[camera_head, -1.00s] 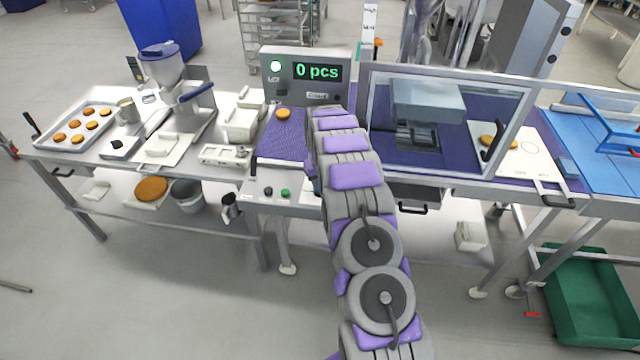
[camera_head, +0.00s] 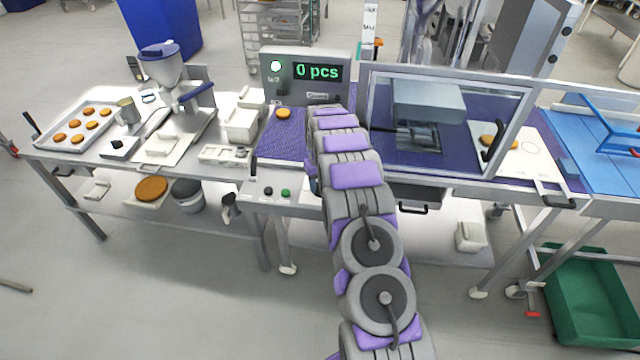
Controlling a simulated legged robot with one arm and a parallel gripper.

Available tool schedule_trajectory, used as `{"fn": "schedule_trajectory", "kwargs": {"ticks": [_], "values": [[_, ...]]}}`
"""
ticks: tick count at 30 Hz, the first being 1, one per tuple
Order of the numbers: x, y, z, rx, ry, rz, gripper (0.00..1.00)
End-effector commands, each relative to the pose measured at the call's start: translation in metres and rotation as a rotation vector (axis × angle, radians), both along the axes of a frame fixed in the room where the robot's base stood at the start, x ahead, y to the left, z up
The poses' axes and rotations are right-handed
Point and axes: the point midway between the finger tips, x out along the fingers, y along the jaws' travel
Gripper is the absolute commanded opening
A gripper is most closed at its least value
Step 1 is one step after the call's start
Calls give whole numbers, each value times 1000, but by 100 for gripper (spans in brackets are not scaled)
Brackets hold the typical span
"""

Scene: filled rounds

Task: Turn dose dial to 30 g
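A grey control panel (camera_head: 348,72) stands at the back of the middle bench. Its display (camera_head: 318,72) reads "0 pcs" in green. A round pale lamp or button (camera_head: 276,66) is at the panel's upper left, with small unreadable labels and controls below. I cannot tell which control is the dose dial, and no 30 g mark can be read. My arm reaches up from the bottom of the view to just in front of the panel. My gripper is hidden at the arm's far end.
A purple belt (camera_head: 281,137) carries one round patty (camera_head: 283,113), left of my arm. A clear-guarded machine (camera_head: 440,120) stands close on the right. A hopper machine (camera_head: 163,68) and a tray of patties (camera_head: 60,142) are on the left. A green crate (camera_head: 590,300) sits on the floor.

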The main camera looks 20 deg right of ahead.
Motion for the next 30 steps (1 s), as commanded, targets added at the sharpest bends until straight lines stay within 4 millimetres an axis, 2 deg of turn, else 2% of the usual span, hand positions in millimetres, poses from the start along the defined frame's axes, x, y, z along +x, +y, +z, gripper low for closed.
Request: {"fn": "schedule_trajectory", "kwargs": {"ticks": [5,8,18,21,25,30], "values": [[1,0,13,-1,-3,0,47],[1,0,27,0,-4,0,47],[2,-1,94,0,-4,0,47],[3,-2,109,0,-6,0,47],[2,-1,118,1,-1,0,47],[1,-1,118,1,1,0,47]]}}
